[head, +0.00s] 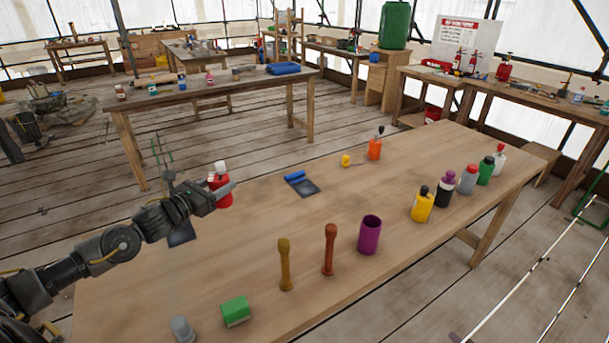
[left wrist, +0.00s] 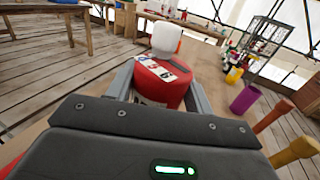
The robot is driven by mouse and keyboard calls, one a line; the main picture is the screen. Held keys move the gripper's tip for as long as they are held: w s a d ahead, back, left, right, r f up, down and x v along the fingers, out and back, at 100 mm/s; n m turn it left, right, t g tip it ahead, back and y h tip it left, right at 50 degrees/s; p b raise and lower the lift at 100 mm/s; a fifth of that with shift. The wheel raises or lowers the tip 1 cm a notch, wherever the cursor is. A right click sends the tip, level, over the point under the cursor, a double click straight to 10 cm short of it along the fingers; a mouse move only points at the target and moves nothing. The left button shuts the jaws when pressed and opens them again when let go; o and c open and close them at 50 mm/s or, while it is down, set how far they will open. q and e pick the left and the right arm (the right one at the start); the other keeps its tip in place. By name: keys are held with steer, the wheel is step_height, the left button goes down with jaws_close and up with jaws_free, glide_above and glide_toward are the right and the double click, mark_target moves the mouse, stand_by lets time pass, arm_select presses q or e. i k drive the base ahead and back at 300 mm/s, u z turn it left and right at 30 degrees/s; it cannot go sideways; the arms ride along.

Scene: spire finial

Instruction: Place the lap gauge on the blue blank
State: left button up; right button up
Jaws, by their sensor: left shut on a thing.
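My left gripper (head: 222,191) is above the left part of the wooden table. It is shut on a red bottle with a white cap (head: 221,169). The left wrist view shows the red bottle (left wrist: 160,85) upright between the fingers, with a printed label on it. A dark flat plate with a blue bar along one edge (head: 296,177) lies near the table's far edge, right of the gripper. A second dark flat piece (head: 182,233) shows partly below the left gripper. I cannot tell which thing is the lap gauge. My right gripper is not in view.
A green block (head: 235,311), a grey piece (head: 182,330), a mustard post (head: 285,265), a rust post (head: 329,250) and a purple cup (head: 369,235) stand along the near edge. Several bottles, including a yellow one (head: 422,205), stand at right. The table's middle is clear.

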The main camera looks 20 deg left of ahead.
mark_target(302, 184)
steer(key=z, duration=0.05)
steer(key=i, duration=1)
steer(key=z, duration=0.2)
